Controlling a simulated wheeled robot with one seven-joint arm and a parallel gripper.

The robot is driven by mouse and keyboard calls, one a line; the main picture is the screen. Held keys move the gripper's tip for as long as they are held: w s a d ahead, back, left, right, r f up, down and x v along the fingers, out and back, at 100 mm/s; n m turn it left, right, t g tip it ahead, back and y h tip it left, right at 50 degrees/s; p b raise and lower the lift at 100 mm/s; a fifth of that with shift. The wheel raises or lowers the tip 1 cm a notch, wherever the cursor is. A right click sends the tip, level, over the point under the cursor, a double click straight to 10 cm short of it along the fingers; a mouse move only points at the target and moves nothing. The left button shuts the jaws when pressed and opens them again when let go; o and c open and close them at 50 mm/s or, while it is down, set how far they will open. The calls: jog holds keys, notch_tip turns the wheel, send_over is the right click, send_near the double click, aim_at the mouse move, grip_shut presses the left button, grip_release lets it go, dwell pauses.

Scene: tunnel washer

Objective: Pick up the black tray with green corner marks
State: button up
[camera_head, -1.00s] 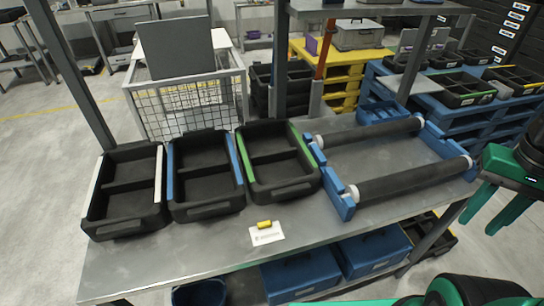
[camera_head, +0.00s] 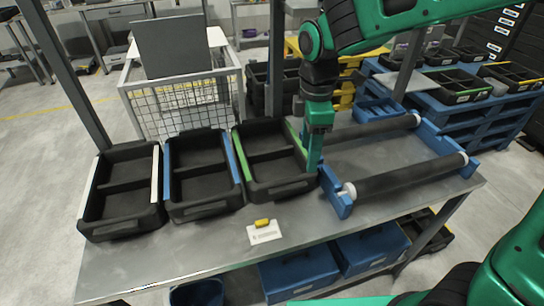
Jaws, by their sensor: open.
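The black tray with green marks (camera_head: 284,188) lies on the metal table, the rightmost of three similar trays. It is empty, has a cross divider, and a green strip (camera_head: 240,160) runs along its left edge. My gripper (camera_head: 313,160) points down at the tray's right edge, between the tray and the blue roller frame. It is open. Only one finger shows clearly, and I cannot tell whether it touches the tray rim. My gripper and forearm hide part of the tray's right side.
A black tray with blue strips (camera_head: 203,210) stands close on the left, then one with white strips (camera_head: 123,228). The blue roller frame (camera_head: 340,203) is close on the right. A card with a yellow piece (camera_head: 263,232) lies in front. A table post stands behind.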

jog(key=a+n, duration=0.1)
jog(key=a, duration=0.1)
jog(key=a+f+n, duration=0.1)
jog(key=a, duration=0.2)
jog(key=shift+s+a+f+n, duration=0.1)
jog(key=shift+a+f+n, duration=0.2)
jog(key=shift+n, duration=0.1)
send_over(287, 182)
jog(key=f, duration=0.4)
jog(key=shift+a+f, duration=0.2)
jog(key=shift+a, duration=0.05)
jog(key=shift+d+f, duration=0.15)
jog(key=shift+f, duration=1.3)
jog(key=shift+d+f, duration=0.1)
jog(key=shift+f, duration=1.35)
jog(key=c, duration=1.4)
